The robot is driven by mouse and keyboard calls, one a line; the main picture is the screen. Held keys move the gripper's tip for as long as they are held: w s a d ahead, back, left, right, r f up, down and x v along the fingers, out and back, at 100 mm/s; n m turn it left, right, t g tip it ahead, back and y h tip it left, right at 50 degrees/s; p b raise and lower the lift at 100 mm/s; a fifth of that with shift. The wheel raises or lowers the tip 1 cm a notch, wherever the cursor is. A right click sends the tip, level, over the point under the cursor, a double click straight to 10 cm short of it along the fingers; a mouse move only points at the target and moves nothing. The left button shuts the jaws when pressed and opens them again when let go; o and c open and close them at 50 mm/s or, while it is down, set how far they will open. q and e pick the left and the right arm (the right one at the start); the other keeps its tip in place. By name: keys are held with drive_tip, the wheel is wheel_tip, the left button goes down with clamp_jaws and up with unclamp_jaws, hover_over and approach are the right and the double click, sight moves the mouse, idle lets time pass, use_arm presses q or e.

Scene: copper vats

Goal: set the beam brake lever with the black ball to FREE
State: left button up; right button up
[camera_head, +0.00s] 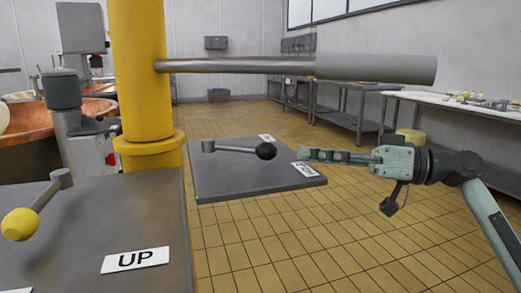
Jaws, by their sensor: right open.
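The brake lever with the black ball (266,151) stands on a dark grey plate (235,184) in the middle of the head view. Its thin metal arm (235,149) runs roughly level from a pivot at the left to the ball at the right. A white label (306,170) lies near the plate's right edge and another (266,138) at its far edge; I cannot read either clearly. My right gripper (306,155) is open and empty, just right of the ball and apart from it, pointing left. My left gripper is not in view.
A second lever with a yellow ball (20,224) stands on the near left plate, by an UP label (136,260). A yellow column (143,75) carries a horizontal beam (375,68) above my right gripper. Tiled floor (270,240) is clear in front.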

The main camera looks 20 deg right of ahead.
sight(275, 151)
drive_tip(key=shift+w+a+r, duration=0.1)
drive_tip(key=shift+w+a, duration=0.05)
drive_tip(key=shift+a, duration=0.05)
drive_tip(key=p+x, duration=0.2)
drive_tip(key=x, duration=0.4)
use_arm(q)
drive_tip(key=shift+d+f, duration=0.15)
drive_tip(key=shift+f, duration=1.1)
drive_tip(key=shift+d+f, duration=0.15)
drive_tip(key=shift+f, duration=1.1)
use_arm(e)
drive_tip(key=shift+w+a, duration=0.3)
drive_tip(key=shift+a, duration=0.2)
clamp_jaws()
